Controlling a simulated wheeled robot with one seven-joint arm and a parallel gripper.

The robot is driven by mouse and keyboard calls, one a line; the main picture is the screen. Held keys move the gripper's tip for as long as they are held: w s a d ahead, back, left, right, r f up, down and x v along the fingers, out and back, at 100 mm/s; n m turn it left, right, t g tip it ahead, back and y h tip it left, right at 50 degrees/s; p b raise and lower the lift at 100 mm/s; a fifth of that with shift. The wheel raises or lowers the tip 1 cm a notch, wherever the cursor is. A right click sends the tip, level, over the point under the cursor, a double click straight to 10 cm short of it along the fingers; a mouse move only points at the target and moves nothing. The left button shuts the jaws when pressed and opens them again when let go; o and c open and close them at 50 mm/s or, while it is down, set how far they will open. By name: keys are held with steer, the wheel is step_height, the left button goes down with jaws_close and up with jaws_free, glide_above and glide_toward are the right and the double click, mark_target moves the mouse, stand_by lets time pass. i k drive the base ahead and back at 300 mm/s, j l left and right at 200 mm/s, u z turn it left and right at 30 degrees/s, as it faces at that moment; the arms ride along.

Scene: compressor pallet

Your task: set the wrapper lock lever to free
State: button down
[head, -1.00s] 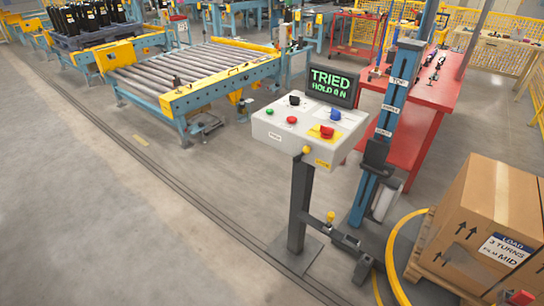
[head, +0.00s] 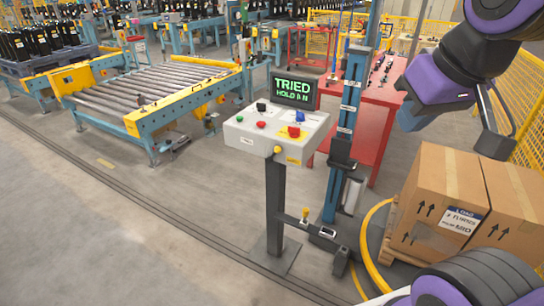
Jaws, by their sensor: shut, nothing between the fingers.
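A white control box (head: 275,132) stands on a dark post left of the blue wrapper mast (head: 347,125). A yellow knob (head: 277,150) sits on the box's front edge beside a yellow label (head: 293,160). A short lever with a yellow knob (head: 305,213) stands upright low down between the post and the mast. I cannot read which of these is the lock lever or its setting. My purple arm is at the upper right; my gripper (head: 495,145) is a dark shape there, shut and empty, above the carton and well away from both knobs.
The screen (head: 295,90) reads "TRIED HOLD" and more. A carton (head: 450,200) on a pallet stands right, inside a yellow ring (head: 370,255). A red table (head: 375,105) is behind the mast, a roller conveyor (head: 150,85) at back left. Floor at left is clear.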

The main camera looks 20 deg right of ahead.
mark_target(278, 148)
steer(key=z, duration=0.45)
steer(key=i+j+z, duration=0.3)
steer(key=j+z, duration=0.25)
steer(key=j, duration=0.15)
steer(key=i+j+z, duration=0.1)
steer(key=j+z, duration=0.2)
steer(key=j, duration=0.15)
steer(key=i+j, duration=0.15)
steer(key=j, duration=0.6)
steer(key=i+j+z, duration=0.15)
steer(key=j, duration=1.3)
steer(key=k+j+u, duration=0.2)
steer(key=j, duration=0.15)
steer(key=k+j+u, duration=0.2)
steer(key=j, duration=0.25)
